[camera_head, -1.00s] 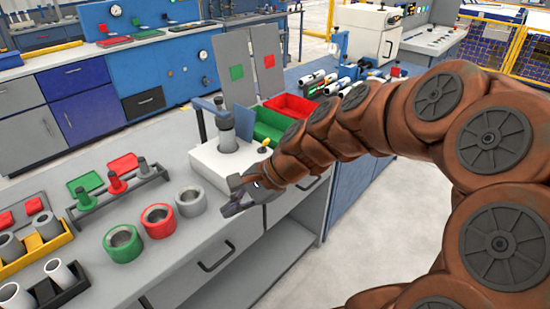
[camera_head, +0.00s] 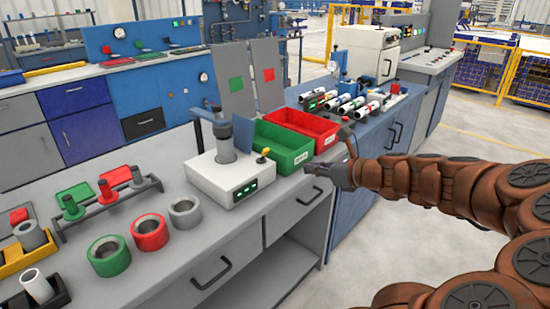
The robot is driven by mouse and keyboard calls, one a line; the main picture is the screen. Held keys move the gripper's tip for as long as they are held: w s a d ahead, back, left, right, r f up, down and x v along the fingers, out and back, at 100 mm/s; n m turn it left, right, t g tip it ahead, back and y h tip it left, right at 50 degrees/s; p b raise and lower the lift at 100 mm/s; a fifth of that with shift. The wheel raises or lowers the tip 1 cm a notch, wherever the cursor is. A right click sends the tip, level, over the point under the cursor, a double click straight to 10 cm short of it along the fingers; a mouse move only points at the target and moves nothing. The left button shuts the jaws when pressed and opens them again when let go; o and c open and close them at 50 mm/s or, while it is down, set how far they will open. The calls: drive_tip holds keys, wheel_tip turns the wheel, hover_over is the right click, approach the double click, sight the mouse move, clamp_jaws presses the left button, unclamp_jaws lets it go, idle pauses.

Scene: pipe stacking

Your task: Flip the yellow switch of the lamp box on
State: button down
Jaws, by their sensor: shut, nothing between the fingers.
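A green bin (camera_head: 284,150) and a red bin (camera_head: 306,122) stand behind the switch, close to my gripper. Green, red and grey rings (camera_head: 185,212) lie left of the box. A peg rack (camera_head: 108,203) stands farther left. Bench space before the box is clear.

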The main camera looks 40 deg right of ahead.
approach(264, 156)
drive_tip(key=f, duration=0.1)
drive_tip(key=w+f, duration=0.2)
drive_tip(key=f, duration=0.1)
drive_tip(key=shift+d+f, duration=0.1)
drive_tip(key=shift+d, duration=0.1)
drive_tip(key=shift+w+a+r, duration=0.15)
drive_tip(key=shift+w+r, duration=0.1)
drive_tip(key=shift+w, duration=0.4)
drive_tip(key=shift+w+a+r, duration=0.1)
drive_tip(key=shift+w+r, duration=0.15)
drive_tip(key=shift+w, duration=0.45)
drive_tip(key=shift+w+a+r, duration=0.15)
drive_tip(key=shift+w+r, duration=0.15)
drive_tip(key=shift+w, duration=0.35)
